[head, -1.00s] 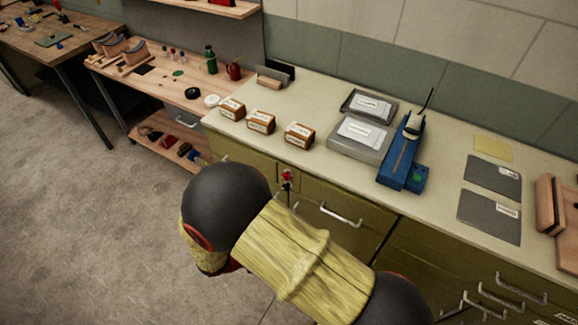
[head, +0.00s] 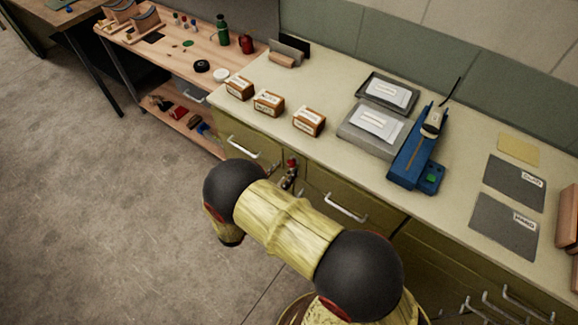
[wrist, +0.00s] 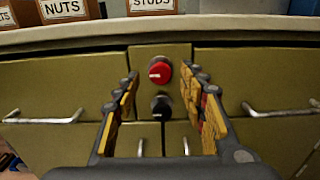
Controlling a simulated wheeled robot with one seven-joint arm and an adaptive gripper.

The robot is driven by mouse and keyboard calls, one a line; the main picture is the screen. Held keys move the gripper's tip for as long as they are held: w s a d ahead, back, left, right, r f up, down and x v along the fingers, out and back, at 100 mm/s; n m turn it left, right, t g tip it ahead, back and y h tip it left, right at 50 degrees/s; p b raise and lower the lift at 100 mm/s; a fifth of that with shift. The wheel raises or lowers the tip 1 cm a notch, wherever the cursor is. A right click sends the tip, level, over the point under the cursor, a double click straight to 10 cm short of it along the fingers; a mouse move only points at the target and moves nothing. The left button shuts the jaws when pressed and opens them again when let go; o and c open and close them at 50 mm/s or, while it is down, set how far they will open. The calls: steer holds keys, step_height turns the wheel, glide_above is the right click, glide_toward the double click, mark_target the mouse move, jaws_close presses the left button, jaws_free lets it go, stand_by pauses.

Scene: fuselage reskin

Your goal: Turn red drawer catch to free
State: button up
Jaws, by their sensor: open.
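The red drawer catch (wrist: 159,71) is a round red knob with a pale bar across its face, on the green drawer front just below the counter edge. It also shows in the head view (head: 291,163), just above my arm. In the wrist view my gripper (wrist: 160,80) is open, with one yellow-padded finger on each side of the red catch. Nothing is between the pads that I can see held, and I cannot tell how near the fingertips are to the knob. A black knob (wrist: 162,107) sits directly below the red one, between the fingers.
Drawers with metal handles flank the catch, left (wrist: 42,117) and right (wrist: 281,109). The counter (head: 331,85) above carries several labelled boxes (head: 309,121), grey trays (head: 373,128) and a blue tool (head: 412,160). The floor (head: 110,200) at left is clear.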

mark_target(290, 165)
steer(key=shift+x, duration=1.65)
steer(key=shift+c, duration=0.6)
jaws_close()
